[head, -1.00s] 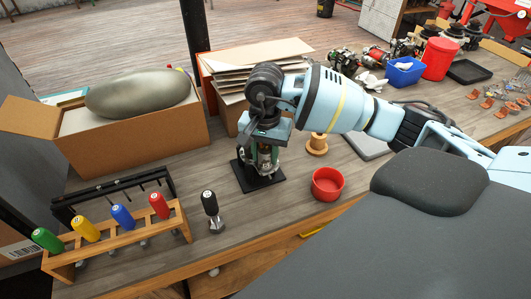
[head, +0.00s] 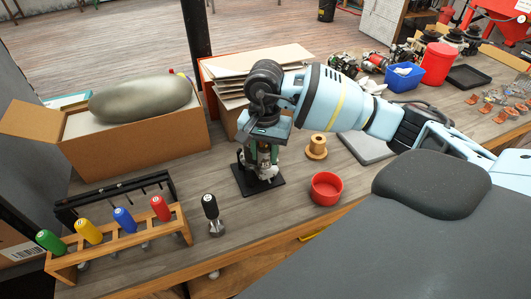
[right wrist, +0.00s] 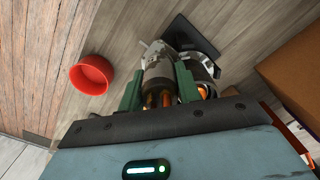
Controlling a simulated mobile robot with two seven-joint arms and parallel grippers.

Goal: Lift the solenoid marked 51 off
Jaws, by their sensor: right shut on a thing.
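My right gripper (head: 263,158) points down over the black base plate (head: 250,187) on the workbench. Its green fingers are shut on a metal cylinder, the solenoid (right wrist: 158,78), with copper-coloured parts at its near end, seen in the right wrist view. Its marking 51 cannot be read in these frames. Other metal and copper parts show beside the right finger, above the black plate (right wrist: 192,34). The fingers and palm hide much of the assembly, so I cannot tell whether the solenoid is clear of it. My left gripper is not in view.
A red bowl (head: 326,188) and a wooden spool (head: 316,147) stand right of the plate. A black-handled tool (head: 211,208) stands to its left, beside a wooden rack (head: 120,245) of coloured drivers. Cardboard boxes (head: 140,146) stand behind. The bench front between the tool and bowl is clear.

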